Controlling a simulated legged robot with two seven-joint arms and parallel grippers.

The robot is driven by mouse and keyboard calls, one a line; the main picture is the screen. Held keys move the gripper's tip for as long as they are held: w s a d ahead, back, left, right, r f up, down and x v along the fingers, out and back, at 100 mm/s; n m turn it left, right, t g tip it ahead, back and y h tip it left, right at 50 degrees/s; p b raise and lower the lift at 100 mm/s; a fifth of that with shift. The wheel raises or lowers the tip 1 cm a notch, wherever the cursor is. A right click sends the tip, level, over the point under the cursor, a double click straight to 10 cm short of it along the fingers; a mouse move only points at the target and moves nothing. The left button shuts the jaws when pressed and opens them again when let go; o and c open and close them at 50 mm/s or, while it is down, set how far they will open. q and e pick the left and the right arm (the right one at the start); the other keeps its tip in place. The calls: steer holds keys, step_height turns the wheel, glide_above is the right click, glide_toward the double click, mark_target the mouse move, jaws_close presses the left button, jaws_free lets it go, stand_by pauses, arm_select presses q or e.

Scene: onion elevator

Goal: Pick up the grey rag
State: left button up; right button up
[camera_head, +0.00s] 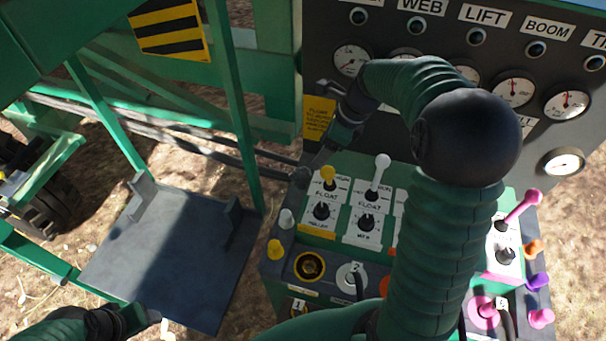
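I cannot make out a grey rag in this view. My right arm rises through the middle of the picture and bends over to the left. My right gripper (318,160) points down and left beside the control panel's left edge. Its fingertips are small and dark, so I cannot tell whether they are apart or hold anything. My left gripper (145,318) is at the bottom left, over the near edge of a flat dark grey plate (165,255). Its fingers are partly cut off from clear view, and no object shows in them.
The control console (340,240) has several levers, including a yellow-topped lever (327,176) and a white-topped lever (382,162). A gauge panel (440,35) stands behind it. Green frame bars (235,110) and a wheel (45,205) are at left. My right arm hides the console's middle.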

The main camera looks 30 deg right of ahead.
glide_above(303, 172)
steer(key=s+d, duration=0.1)
steer(key=d, duration=0.1)
steer(key=f, duration=0.5)
steer(key=shift+s+a, duration=0.1)
steer(key=shift+s, duration=0.1)
steer(key=shift+f, duration=0.35)
steer(key=b+x, duration=0.1)
steer(key=x, duration=0.2)
steer(key=shift+f, duration=0.45)
steer(key=shift+w+a+f, duration=0.15)
steer(key=shift+f, duration=0.1)
steer(key=shift+w+a, duration=0.1)
steer(key=shift+a, duration=0.05)
steer(key=shift+a+r, duration=0.1)
steer(key=shift+a, duration=0.05)
steer(key=shift+a+r, duration=0.1)
steer(key=c, duration=0.4)
steer(key=shift+d, duration=0.3)
steer(key=c, duration=0.7)
arm_select(q)
steer(key=shift+w+a+f, duration=0.1)
steer(key=shift+w+f, duration=0.05)
steer(key=shift+f, duration=0.45)
arm_select(e)
steer(key=shift+a, duration=0.1)
steer(key=c, duration=0.4)
